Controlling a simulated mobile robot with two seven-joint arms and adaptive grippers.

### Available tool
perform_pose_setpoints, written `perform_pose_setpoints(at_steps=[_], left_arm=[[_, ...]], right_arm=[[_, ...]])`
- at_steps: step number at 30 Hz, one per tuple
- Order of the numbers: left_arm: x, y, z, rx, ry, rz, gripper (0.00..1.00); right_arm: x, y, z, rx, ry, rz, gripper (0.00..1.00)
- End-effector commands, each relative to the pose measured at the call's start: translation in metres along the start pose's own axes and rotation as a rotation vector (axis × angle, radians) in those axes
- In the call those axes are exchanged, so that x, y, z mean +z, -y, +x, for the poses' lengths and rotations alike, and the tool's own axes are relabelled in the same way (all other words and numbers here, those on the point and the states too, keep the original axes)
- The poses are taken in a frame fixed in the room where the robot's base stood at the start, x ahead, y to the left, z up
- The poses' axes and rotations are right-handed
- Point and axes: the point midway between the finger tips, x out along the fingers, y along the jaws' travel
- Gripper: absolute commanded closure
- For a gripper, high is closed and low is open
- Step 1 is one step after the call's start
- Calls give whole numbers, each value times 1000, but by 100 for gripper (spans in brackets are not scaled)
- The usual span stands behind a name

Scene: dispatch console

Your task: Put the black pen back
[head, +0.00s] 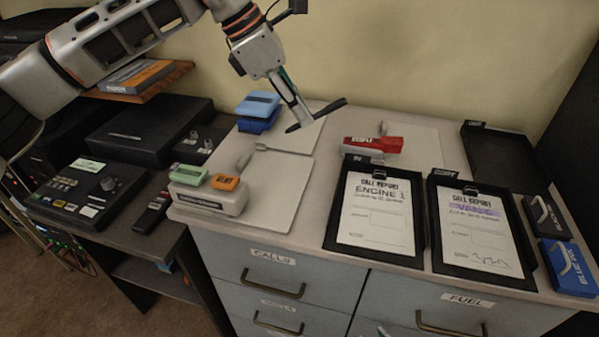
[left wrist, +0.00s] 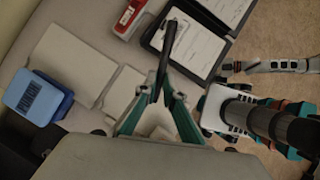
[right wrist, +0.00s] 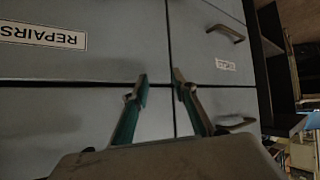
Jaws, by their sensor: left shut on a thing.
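My left gripper (head: 304,116) is shut on a black pen (head: 328,108), held tilted above the back of the cabinet top. The pen also shows in the left wrist view (left wrist: 169,42), sticking out past the fingertips. My right gripper (right wrist: 159,84) is open and empty in front of the grey drawers. The pen's storage place cannot be told for sure. An empty black tray (head: 497,158) with a small label lies at the back right.
Two black trays hold the Engine 1 call report (head: 374,210) and another report (head: 480,232). A red stamp (head: 374,145), blue boxes (head: 258,110), a beige block (head: 207,198) and black and blue ink boxes (head: 568,266) stand around. Pale pads (head: 275,190) lie bare.

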Motion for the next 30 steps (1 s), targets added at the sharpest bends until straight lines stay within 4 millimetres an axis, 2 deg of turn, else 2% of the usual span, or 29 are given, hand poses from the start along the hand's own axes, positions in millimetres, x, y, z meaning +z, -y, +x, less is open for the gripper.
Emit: perform_pose_setpoints(at_steps=[1,6,12,20,27,30], left_arm=[[-8,1,13,-5,0,-1,100],[-28,1,49,-5,0,-2,100],[-44,1,80,-2,0,-1,100],[-52,0,94,-1,1,0,100],[-68,1,123,-2,0,-1,100],[-69,0,126,0,1,1,100]], right_arm=[[1,0,0,0,1,-1,73],[1,0,1,1,0,-3,73],[1,-2,1,3,-1,-6,73],[0,-4,1,5,-3,-9,73],[0,-4,2,5,-3,-9,73],[0,-4,2,5,-4,-9,73]])
